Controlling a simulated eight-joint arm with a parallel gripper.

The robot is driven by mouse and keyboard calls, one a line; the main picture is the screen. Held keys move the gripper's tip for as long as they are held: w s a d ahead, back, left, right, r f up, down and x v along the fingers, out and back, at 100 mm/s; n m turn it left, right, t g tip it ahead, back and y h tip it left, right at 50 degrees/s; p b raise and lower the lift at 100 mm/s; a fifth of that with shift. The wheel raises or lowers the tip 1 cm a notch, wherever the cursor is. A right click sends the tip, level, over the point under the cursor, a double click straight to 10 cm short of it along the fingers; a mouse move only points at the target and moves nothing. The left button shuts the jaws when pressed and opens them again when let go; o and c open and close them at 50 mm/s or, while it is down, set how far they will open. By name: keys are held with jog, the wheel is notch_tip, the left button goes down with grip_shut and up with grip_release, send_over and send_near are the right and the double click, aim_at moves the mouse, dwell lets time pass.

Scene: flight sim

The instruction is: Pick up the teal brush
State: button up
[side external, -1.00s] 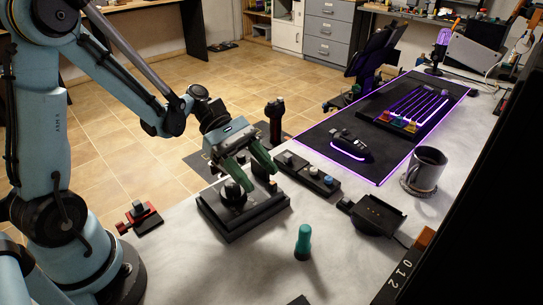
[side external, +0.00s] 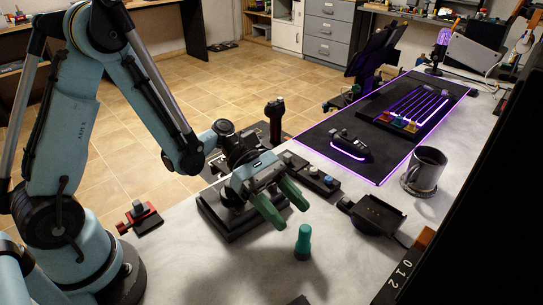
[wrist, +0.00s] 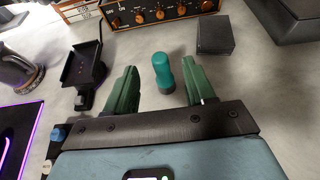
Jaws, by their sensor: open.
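The teal brush (side external: 303,242) stands upright on the light grey table, in front of and to the right of my gripper in the side view. My gripper (side external: 291,214) is open, with its green fingers apart and nothing between them. In the wrist view the teal brush (wrist: 163,73) shows beyond the gap between the fingertips of my gripper (wrist: 160,85). The fingers do not appear to touch it.
A black base unit (side external: 240,216) lies under my gripper. A black phone-like dock (side external: 375,214) and a dark mug (side external: 424,170) stand to the right. A black box (wrist: 215,35) and a knobbed panel (wrist: 155,12) lie beyond the brush.

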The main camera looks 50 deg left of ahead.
aim_at(304, 242)
jog(key=shift+x, duration=1.35)
jog(key=shift+c, duration=0.5)
grip_shut()
